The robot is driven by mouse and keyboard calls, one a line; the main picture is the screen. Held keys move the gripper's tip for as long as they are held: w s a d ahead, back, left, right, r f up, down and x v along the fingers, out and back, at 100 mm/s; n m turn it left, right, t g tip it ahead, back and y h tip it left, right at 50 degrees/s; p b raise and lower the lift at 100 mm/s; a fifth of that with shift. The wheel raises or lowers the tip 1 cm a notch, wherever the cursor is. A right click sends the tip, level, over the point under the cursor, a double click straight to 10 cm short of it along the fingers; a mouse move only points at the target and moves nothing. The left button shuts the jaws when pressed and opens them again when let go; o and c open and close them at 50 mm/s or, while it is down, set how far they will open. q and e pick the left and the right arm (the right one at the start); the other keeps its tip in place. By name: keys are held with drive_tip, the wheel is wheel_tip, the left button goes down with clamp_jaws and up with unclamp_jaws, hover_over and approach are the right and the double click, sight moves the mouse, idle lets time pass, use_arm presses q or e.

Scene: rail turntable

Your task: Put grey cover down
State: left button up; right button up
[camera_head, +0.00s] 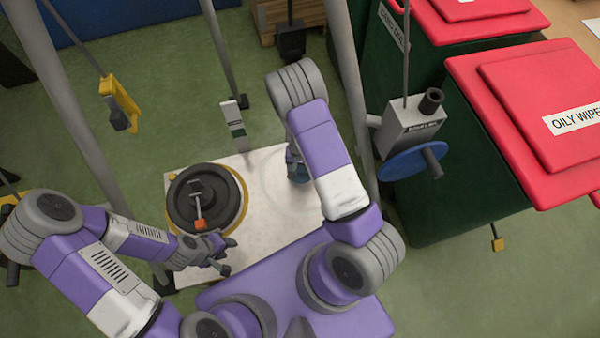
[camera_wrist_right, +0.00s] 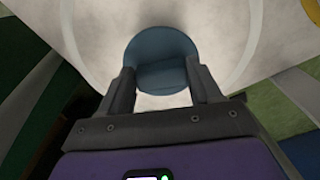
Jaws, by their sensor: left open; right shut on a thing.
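A round blue-grey cover (camera_wrist_right: 160,62) is between the two fingertips of my right gripper (camera_wrist_right: 159,82) in the right wrist view. The gripper is shut on it, over the pale board (camera_head: 270,215). In the head view only a bluish bit of the cover (camera_head: 299,173) shows beneath my right arm, so I cannot tell whether it touches the board. My left gripper (camera_head: 229,256) is open and empty, just below and right of a dark round turntable (camera_head: 180,205) with a yellow rim.
An orange-tipped handle (camera_head: 200,224) stands on the turntable. Grey posts (camera_head: 350,90) rise on both sides of the board. A grey box with a blue handwheel (camera_head: 412,162) is right of my right arm, near red-lidded bins (camera_head: 540,90). The board between turntable and right arm is clear.

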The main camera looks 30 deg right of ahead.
sight(300, 172)
use_arm(q)
drive_tip(key=shift+f+b, duration=0.8)
drive_tip(key=shift+f, duration=0.15)
use_arm(e)
drive_tip(key=shift+f, duration=2.15)
use_arm(q)
drive_tip(key=shift+f, duration=0.15)
use_arm(e)
drive_tip(key=shift+f, duration=0.15)
drive_tip(key=o, duration=1.6)
drive_tip(key=shift+c, duration=0.2)
